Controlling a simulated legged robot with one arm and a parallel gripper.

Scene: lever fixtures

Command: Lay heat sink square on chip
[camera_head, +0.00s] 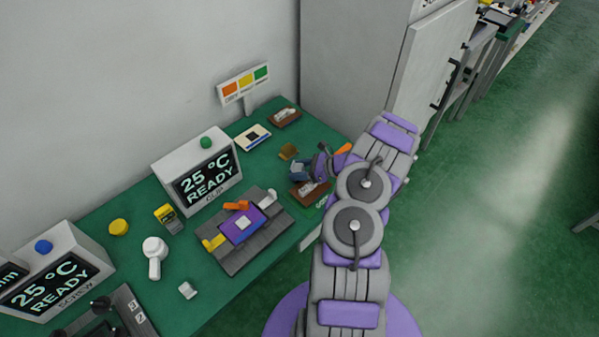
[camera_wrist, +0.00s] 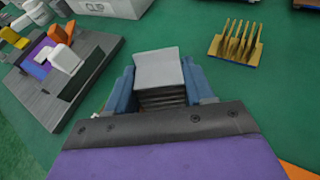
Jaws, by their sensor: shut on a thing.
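My gripper (camera_head: 306,170) is over the green bench, to the right of the clip fixture. In the wrist view its blue fingers (camera_wrist: 160,90) are shut on a grey finned heat sink (camera_wrist: 158,68), with its flat face showing and dark fins below. The chip (camera_head: 243,222) is a pale square on a purple board (camera_head: 232,234), set in a grey fixture (camera_head: 262,247) with orange and yellow levers. The board also shows in the wrist view (camera_wrist: 38,68) at upper left, partly covered by the levers. The held heat sink is apart from the chip.
A gold finned heat sink (camera_wrist: 236,42) stands on the bench right of my gripper in the wrist view. A small brown tray (camera_head: 304,197) lies below my gripper. The clip display box (camera_head: 197,170) stands behind the fixture. A white round-headed item (camera_head: 154,252) lies left.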

